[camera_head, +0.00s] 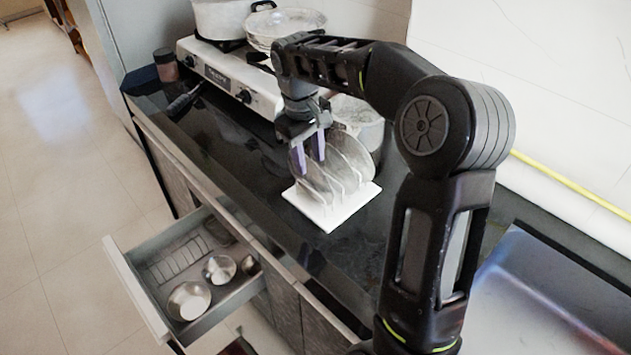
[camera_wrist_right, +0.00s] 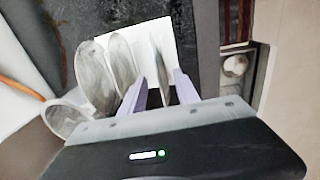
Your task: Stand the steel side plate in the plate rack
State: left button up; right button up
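A white plate rack (camera_head: 327,217) stands on the dark counter with several round grey plates upright in its slots. The plate nearest the drawer side, likely the steel side plate (camera_head: 313,181), stands in the rack; in the right wrist view it shows nearly edge-on (camera_wrist_right: 160,48). My right gripper (camera_head: 309,150) reaches down over this plate from above. Its two purple fingers (camera_wrist_right: 161,88) are apart, one on either side of the plate, with visible gaps. Two other plates (camera_wrist_right: 95,76) stand to the left in the wrist view. My left gripper is not in view.
A metal pot (camera_head: 362,122) stands close behind the rack. A gas stove (camera_head: 222,78) with cookware is at the back left. An open drawer (camera_head: 150,312) with bowls and a wire rack juts out below the counter. Counter in front of the rack is clear.

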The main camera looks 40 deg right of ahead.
aim_at(310, 166)
notch_tip(310, 166, down, 5)
jog(key=shift+s+d+f+p, duration=0.1)
jog(key=shift+d+p, duration=0.05)
jog(key=shift+p, duration=0.15)
jog(key=shift+c, duration=0.4)
dwell(0.3)
grip_shut()
dwell(0.5)
